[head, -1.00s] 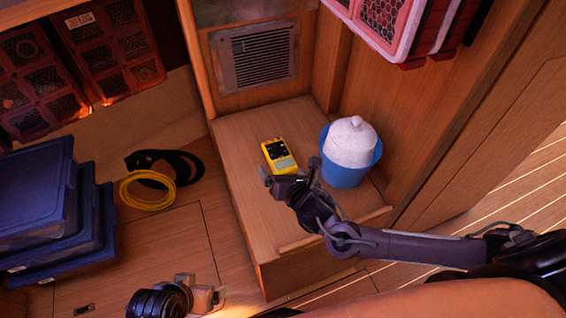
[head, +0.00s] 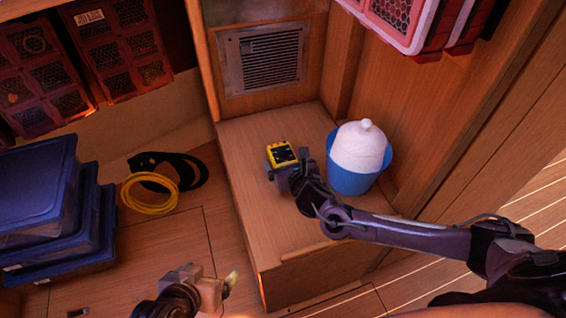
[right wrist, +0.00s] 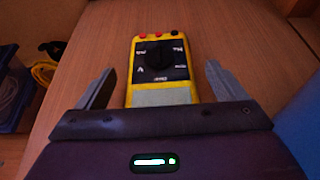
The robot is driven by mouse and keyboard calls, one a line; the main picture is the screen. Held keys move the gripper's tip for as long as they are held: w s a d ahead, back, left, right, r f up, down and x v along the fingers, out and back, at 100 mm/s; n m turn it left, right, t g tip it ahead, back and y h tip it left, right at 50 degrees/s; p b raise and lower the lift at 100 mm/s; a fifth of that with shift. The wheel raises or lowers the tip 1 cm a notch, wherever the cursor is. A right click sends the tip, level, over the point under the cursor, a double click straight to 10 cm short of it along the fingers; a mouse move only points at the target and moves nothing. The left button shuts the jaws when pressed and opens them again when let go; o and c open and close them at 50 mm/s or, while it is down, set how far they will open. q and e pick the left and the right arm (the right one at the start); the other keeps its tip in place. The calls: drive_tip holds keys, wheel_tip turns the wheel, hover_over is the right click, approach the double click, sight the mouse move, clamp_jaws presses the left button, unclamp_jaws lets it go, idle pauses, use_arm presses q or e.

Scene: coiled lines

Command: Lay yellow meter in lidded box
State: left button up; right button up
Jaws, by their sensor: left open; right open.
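The yellow meter (head: 282,155) lies on the wooden step (head: 240,160), its dark face and dial up. It also shows in the right wrist view (right wrist: 160,60), its near end between the fingers. My right gripper (head: 288,172) is open around the near end of the meter, with a gap on each side in the wrist view (right wrist: 157,88). My left gripper (head: 222,285) is open and empty, low in the head view, over the floor. Blue lidded boxes (head: 35,190) are stacked at the left; I cannot tell which one the task means.
A blue bucket (head: 350,182) with a white domed thing (head: 360,147) in it stands right of the meter, close to my right arm. A yellow coil (head: 150,195) and a black coil (head: 185,170) lie on the floor. Red crates (head: 125,45) stand behind.

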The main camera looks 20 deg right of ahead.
drive_tip(key=shift+w, duration=0.1)
drive_tip(key=shift+c, duration=0.3)
drive_tip(key=c, duration=1.2)
